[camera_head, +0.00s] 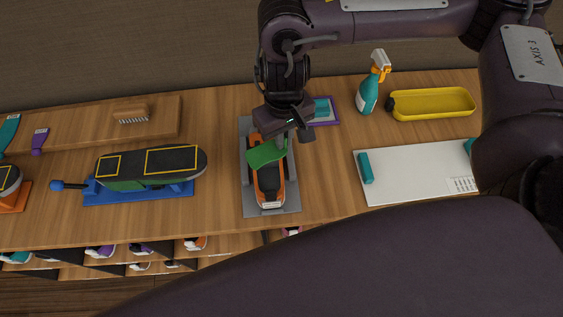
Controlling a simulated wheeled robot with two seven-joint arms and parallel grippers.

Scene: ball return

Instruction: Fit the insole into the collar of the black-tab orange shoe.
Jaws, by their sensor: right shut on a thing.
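The orange shoe (271,199) with a dark top stands on a grey mat (249,200) in the middle of the table. A white tab or toe patch shows at its near end; I cannot make out a black tab. The green insole (265,155) is over the far part of the shoe, lying across it. My right gripper (283,135) is shut on the insole above the shoe. Whether the insole touches the collar is hard to tell, as the gripper and insole cover that part. My left gripper is not in view.
A skateboard-like dark board (180,160) on a blue stand is at left. A brush (131,114) lies on a wooden board (65,137). A spray bottle (368,95), yellow tray (430,104) and white board (405,182) are at right. Shoes fill shelves below.

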